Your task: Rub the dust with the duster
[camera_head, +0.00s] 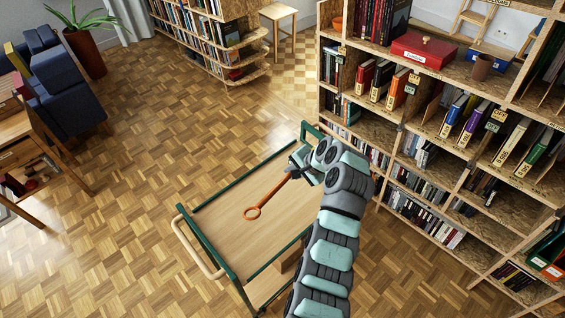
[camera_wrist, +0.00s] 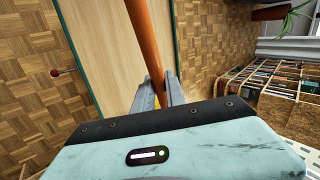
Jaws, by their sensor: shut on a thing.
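The duster's orange handle (camera_head: 270,197) ends in a ring and shows over the trolley in the head view. In the wrist view the orange handle (camera_wrist: 146,40) runs up from between the fingers. My gripper (camera_head: 298,172) is shut on this handle; its two grey fingers (camera_wrist: 158,96) show on either side of it. The duster's head is hidden from both views. I cannot make out any dust.
The trolley (camera_head: 215,195) has a wooden top and green rails. A blue armchair (camera_head: 58,80) stands left. Parquet floor lies open between.

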